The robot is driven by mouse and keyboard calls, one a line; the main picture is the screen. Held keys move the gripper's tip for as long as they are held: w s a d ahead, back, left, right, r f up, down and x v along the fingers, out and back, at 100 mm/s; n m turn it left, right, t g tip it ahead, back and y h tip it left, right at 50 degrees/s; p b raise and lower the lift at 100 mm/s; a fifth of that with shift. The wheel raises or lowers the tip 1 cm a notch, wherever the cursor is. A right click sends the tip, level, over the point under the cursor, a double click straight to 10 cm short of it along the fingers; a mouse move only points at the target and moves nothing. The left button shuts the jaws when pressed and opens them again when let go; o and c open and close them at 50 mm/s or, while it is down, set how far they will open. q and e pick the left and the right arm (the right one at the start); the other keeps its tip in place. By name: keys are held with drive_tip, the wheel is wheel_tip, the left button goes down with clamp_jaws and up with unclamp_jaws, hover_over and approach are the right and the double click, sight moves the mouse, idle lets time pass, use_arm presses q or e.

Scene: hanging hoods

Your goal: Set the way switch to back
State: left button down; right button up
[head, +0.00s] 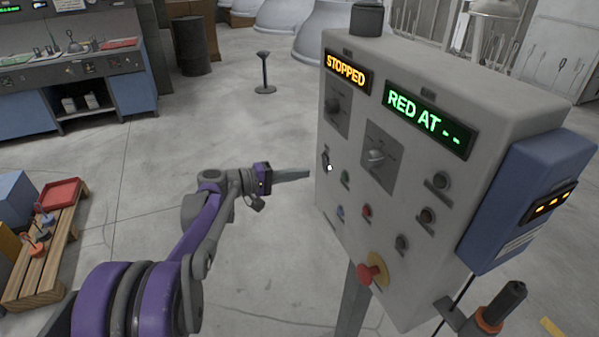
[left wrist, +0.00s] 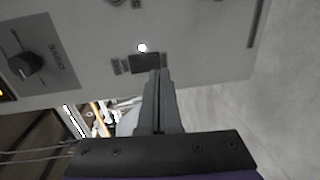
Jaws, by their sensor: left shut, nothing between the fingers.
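A grey control box (head: 420,50) stands at the right in the head view. On its left side is a small toggle switch (head: 327,163) with a white tip, which I take for the way switch. In the left wrist view the white tip (left wrist: 142,47) shows above a dark plate (left wrist: 145,64) with small labels too blurred to read; I cannot tell its setting. My left gripper (head: 306,174) is shut and empty, its fingers pointing at the panel just left of the switch. In the left wrist view its fingertips (left wrist: 160,72) overlap the plate's lower edge; contact is unclear.
Around the switch are a rotary knob (head: 376,156), several buttons and a red mushroom button (head: 370,273). Displays read "STOPPED" (head: 347,72) and "RED AT --" (head: 429,119). A blue box (head: 520,195) is on the right side. Open floor lies left of the panel.

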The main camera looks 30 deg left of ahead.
use_arm(q)
drive_tip(key=f+b+v, duration=0.1)
drive_tip(key=f+v, duration=0.1)
drive_tip(key=v, duration=0.7)
drive_tip(key=shift+s+a+f, duration=0.15)
drive_tip(key=shift+s+a, duration=0.2)
drive_tip(key=shift+s, duration=0.05)
